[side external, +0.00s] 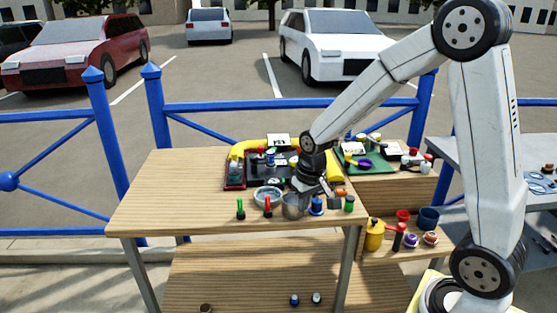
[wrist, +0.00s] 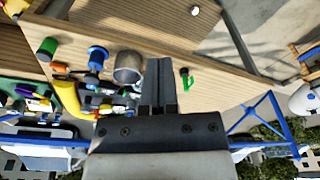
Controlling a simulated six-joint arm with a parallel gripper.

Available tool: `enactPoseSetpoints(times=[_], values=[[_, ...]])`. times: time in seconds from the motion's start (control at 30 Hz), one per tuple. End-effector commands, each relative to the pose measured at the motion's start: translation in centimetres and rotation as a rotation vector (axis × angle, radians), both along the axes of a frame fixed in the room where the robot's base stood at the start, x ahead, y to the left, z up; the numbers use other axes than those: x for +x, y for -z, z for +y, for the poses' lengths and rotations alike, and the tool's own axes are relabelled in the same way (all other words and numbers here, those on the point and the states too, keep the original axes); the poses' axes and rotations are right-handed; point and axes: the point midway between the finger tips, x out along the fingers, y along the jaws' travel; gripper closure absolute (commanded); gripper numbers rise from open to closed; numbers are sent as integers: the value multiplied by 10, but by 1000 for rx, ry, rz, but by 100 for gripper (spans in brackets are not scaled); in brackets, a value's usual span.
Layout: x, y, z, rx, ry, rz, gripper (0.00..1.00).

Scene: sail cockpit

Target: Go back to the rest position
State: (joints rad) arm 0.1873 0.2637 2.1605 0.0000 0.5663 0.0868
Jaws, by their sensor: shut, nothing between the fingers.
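My gripper (side external: 324,188) is above the front right part of the wooden table (side external: 165,190), just above and beside a grey metal cup (side external: 293,206). In the wrist view my gripper (wrist: 160,65) shows its two dark fingers together with nothing between them. The grey cup (wrist: 128,67) lies just left of the fingers there, and a small green item (wrist: 186,79) is to their right. Whether the gripper touches the cup cannot be told.
A black tray area (side external: 262,172) and yellow tube (side external: 248,147) lie behind. The table's left side is clear. Blue railings (side external: 250,105) stand behind.

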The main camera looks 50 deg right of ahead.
Motion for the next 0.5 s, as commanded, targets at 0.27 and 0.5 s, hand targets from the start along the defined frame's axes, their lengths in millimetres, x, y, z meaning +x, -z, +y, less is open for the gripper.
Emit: enactPoseSetpoints(times=[0.27,0.5], values=[[-61,4,52,-16,-182,-52,100],[-92,9,70,-23,-264,-77,100]])
